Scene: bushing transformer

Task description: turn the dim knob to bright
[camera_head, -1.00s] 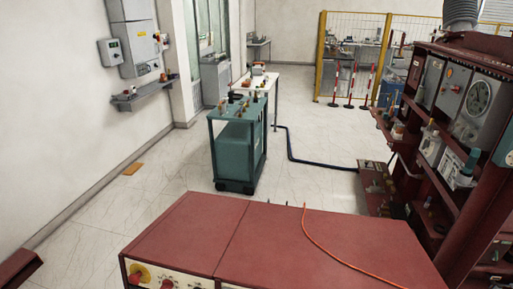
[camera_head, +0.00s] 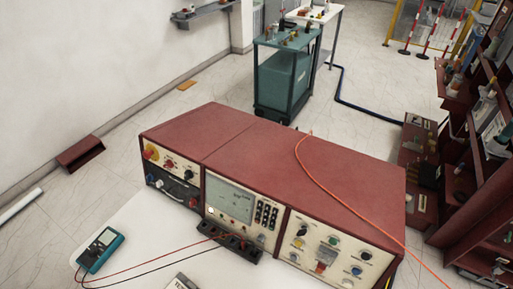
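A long red-topped console (camera_head: 270,165) stands in the middle of the view, its front panels facing me. Its left panel carries a red knob on a yellow disc (camera_head: 150,153), a small red knob (camera_head: 169,163) and a black knob (camera_head: 188,174). The middle panel has a pale display (camera_head: 229,200) and rows of black buttons. The right panel (camera_head: 325,255) has several small dark, green and blue controls. The labels are too small to read, so I cannot tell which one is the dim knob or its setting. Neither gripper is in view.
A white table (camera_head: 150,225) in front of the console holds a teal multimeter (camera_head: 100,250). Its red and black leads run to a black terminal block (camera_head: 230,241). An orange cable (camera_head: 345,194) crosses the console top. A teal cart (camera_head: 284,82) stands behind; red shelving (camera_head: 470,190) stands at right.

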